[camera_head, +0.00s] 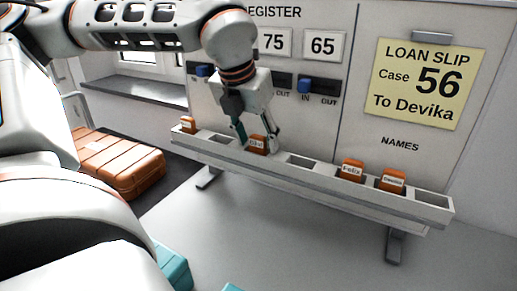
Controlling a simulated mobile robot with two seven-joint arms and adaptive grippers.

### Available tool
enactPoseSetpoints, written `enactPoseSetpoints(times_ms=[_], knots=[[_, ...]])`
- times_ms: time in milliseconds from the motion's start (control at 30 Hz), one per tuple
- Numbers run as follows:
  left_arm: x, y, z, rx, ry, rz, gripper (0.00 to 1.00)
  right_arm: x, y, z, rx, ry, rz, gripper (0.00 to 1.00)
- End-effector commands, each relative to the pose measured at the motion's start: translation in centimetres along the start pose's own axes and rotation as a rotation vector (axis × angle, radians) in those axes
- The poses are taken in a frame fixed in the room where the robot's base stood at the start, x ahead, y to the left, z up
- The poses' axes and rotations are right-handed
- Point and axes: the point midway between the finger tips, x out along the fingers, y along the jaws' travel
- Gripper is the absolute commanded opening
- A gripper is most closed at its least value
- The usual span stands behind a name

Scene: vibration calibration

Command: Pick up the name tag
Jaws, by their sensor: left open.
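A pale rack (320,180) with a row of slots holds several orange name tags with white labels. One orange tag (257,144) stands in a slot left of the middle, its label too small to read surely. My left gripper (257,141) is open and points down over this tag, with a finger on each side of it. I cannot tell whether the fingers touch it. The Felix tag (351,170) and another tag (392,180) stand to the right. A further tag (188,124) stands at the left end. My right gripper is not in view.
Behind the rack is a register board with a yellow loan slip (427,82) reading "Case 56 To Devika", number plates and blue IN/OUT switches (304,85). An orange-brown case (118,165) lies on a dark surface at left. Part of a teal object (172,266) shows at the bottom.

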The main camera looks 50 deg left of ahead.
Motion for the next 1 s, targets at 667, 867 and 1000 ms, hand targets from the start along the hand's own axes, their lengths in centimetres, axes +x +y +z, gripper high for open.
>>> enactPoseSetpoints(times_ms=[667, 867, 1000], knots=[[-0.2, 0.0, 0.1, 0.0, -0.002, 0.0, 0.09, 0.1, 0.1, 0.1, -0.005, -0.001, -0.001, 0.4], [-1.4, 0.0, 0.6, -0.001, -0.005, 0.002, 0.09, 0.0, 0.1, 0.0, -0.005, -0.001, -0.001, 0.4], [-3.5, 0.0, 1.5, -0.001, -0.008, 0.001, 0.09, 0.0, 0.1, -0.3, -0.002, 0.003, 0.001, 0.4]])
